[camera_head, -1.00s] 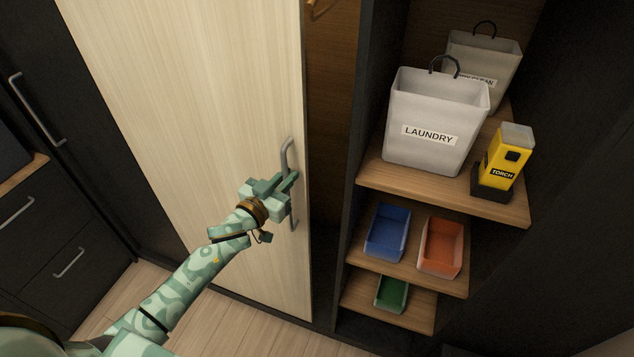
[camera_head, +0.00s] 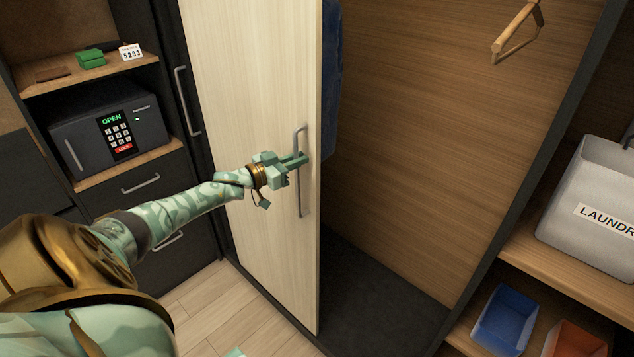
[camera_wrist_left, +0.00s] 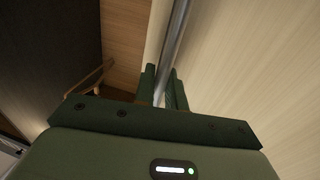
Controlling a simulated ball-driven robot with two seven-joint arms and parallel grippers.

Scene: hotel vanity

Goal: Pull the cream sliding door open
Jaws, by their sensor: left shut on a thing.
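The cream sliding door (camera_head: 262,95) stands partly across the wardrobe opening in the head view, with the opening to its right. A grey vertical bar handle (camera_head: 299,200) is fixed near its right edge. My left gripper (camera_head: 301,160) is shut on the handle at its upper part. In the left wrist view the handle (camera_wrist_left: 178,40) runs between the two fingers (camera_wrist_left: 163,90), with the pale door (camera_wrist_left: 250,60) to the right. My right gripper is not in view.
The opening shows a wooden back panel (camera_head: 420,130), a wooden hanger (camera_head: 520,35) and dark blue cloth (camera_head: 332,70). Shelves at right hold a laundry bin (camera_head: 590,200), a blue tray (camera_head: 505,318) and an orange tray (camera_head: 575,340). A safe (camera_head: 110,125) stands at left.

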